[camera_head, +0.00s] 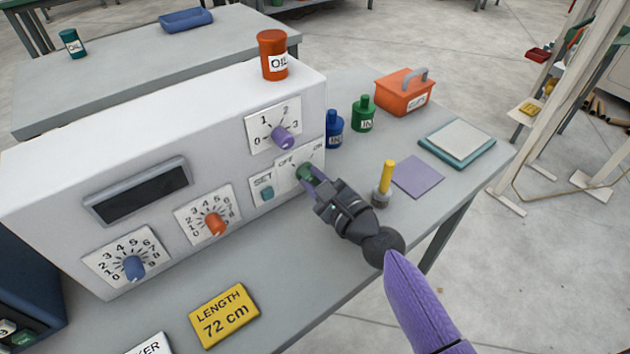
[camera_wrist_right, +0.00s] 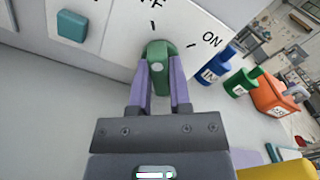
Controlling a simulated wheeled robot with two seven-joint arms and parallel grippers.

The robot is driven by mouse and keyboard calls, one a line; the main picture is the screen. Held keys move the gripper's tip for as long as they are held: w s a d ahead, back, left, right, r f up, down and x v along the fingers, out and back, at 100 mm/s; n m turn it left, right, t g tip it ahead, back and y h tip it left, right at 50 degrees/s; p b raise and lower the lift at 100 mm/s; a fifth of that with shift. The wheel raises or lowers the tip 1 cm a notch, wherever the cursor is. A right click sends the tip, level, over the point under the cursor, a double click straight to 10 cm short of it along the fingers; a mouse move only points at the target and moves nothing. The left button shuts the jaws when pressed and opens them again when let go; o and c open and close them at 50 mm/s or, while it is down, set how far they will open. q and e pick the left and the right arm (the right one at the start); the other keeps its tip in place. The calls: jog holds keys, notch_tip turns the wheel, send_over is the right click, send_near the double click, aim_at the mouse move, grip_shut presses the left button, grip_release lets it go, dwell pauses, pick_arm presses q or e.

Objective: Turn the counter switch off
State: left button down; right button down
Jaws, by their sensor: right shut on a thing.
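The counter switch is a green rotary knob (camera_head: 304,172) on a white plate marked OFF and ON, low on the right of the white machine's front. It also shows in the right wrist view (camera_wrist_right: 158,58), with a pale dot on its end. My right gripper (camera_head: 312,178) is shut on this green knob. In the right wrist view its two purple fingers (camera_wrist_right: 158,85) press on either side of the knob. In the wrist view a tick mark lies above the knob and ON is up to the right. The OFF label is partly cut off there. My left gripper is not in view.
A teal SET button (camera_head: 267,193) is left of the switch. A purple knob (camera_head: 283,138) is above it. A yellow-handled tool (camera_head: 386,180) stands near my right wrist. Blue (camera_head: 334,129) and green (camera_head: 363,114) bottles stand behind. A yellow LENGTH card (camera_head: 224,315) lies in front.

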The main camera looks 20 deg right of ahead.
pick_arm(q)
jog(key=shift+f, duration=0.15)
pick_arm(e)
jog(key=shift+n, duration=0.5)
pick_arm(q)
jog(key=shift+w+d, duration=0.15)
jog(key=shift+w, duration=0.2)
pick_arm(e)
jog(key=c, duration=0.6)
grip_release()
jog(key=shift+o, duration=0.2)
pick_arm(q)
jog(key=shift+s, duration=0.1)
pick_arm(e)
jog(key=shift+s, duration=0.25)
jog(key=b+v, duration=0.1)
jog(key=v, duration=0.8)
jog(key=shift+s+d, duration=0.1)
jog(key=shift+s, duration=0.1)
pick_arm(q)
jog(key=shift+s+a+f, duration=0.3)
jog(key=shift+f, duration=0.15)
